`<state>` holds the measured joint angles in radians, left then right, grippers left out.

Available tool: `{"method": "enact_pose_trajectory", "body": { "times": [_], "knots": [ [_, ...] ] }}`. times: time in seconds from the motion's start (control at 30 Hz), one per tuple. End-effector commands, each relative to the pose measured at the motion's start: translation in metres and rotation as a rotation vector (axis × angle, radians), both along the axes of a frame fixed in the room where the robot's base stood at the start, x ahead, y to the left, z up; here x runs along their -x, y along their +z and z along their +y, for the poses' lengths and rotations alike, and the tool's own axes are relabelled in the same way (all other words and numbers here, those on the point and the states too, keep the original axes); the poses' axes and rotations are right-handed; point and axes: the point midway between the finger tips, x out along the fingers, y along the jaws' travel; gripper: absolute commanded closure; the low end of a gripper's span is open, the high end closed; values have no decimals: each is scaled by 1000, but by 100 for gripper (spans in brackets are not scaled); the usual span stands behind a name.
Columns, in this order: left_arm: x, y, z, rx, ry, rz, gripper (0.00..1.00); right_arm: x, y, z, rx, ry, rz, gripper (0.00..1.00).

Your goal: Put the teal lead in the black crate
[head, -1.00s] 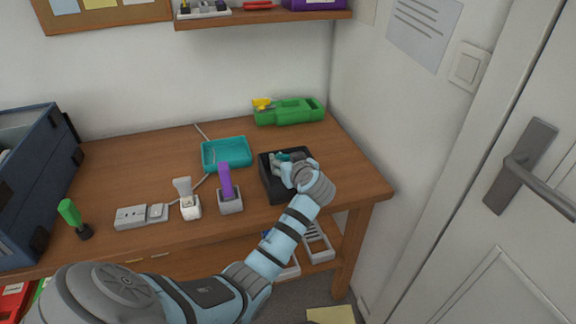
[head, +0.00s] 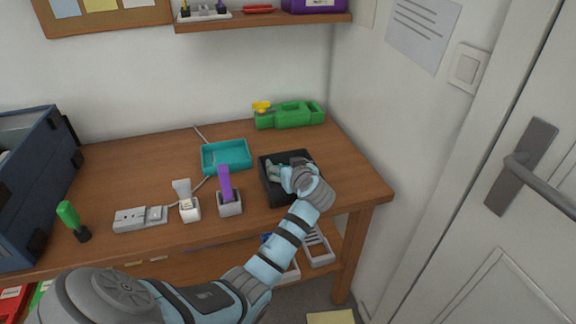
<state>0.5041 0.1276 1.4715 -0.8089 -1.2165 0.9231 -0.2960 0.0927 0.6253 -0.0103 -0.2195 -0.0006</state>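The black crate (head: 265,186) stands on the right part of the wooden desk. My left gripper (head: 276,171) is low over the crate or inside it, with its wrist above the crate's right side. Its fingers are small and partly hidden by the wrist, so I cannot tell whether they are open or shut. I cannot pick out the teal lead for sure; the gripper and wrist cover much of the crate's inside. My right gripper is not in view.
A teal tray (head: 204,160) is left of the crate, and a green case (head: 295,116) is behind it. A purple item in a grey holder (head: 230,208), a white plug-like item (head: 190,212) and a power strip (head: 130,220) line the front. A wall and door are at right.

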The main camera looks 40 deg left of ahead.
Motion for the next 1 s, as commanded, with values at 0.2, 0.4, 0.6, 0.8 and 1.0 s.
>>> {"method": "enact_pose_trajectory", "body": {
  "times": [0.2,0.4,0.6,0.8,1.0],
  "knots": [
    [2,-4,-1,9,2,14,26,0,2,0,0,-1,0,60],
    [10,15,-16,8,-2,9,26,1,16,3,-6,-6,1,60],
    [38,37,-55,10,-2,6,26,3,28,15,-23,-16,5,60],
    [58,51,-85,6,-1,5,26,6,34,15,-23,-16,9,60],
    [64,56,-92,3,1,5,26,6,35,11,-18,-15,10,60]
  ]
}}
